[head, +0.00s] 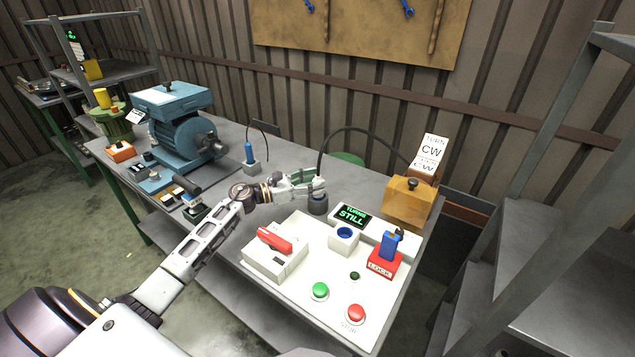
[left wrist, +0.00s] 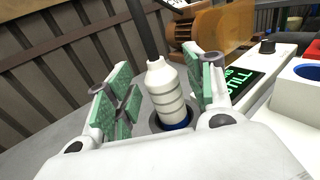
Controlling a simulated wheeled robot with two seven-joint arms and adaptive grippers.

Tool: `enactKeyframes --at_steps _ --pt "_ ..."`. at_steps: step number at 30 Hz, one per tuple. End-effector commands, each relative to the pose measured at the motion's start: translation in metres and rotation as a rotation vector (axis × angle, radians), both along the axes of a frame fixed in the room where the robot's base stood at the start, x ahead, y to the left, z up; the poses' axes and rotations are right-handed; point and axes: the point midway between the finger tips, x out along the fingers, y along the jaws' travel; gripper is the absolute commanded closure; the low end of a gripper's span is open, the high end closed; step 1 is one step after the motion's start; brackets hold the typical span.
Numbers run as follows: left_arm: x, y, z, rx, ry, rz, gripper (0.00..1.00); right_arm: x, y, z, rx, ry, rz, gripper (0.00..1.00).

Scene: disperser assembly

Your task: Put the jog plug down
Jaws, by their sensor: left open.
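The white ribbed plug (left wrist: 165,95), which I take to be the jog plug, stands upright with a dark cable from its top. A gap shows between the pads and the plug. In the head view the gripper largely hides the plug. My right gripper is not in view.
A white panel (head: 305,291) carries a display reading STILL (head: 351,215), a blue-ringed socket (head: 345,234), a red lever (head: 274,240), a LOCK block (head: 384,264), and green and red buttons. An orange box (head: 408,201) stands behind. A blue plug (head: 249,153) and motor (head: 187,139) are farther left.

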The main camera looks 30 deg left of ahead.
Motion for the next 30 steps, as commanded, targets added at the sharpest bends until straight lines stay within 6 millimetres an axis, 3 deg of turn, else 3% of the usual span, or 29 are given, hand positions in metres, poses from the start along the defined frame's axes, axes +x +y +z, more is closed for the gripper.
enactKeyframes --at_steps 8,17,30 --pt "-0.021 0.018 -0.001 0.001 0.001 -0.001 0.47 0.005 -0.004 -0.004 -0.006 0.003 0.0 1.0" --pt "-0.043 0.037 -0.001 0.001 0.0 -0.001 0.47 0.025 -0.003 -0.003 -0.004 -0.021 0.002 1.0" --pt "-0.071 0.063 0.0 0.001 0.0 0.0 0.47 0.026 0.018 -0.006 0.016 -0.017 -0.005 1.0"
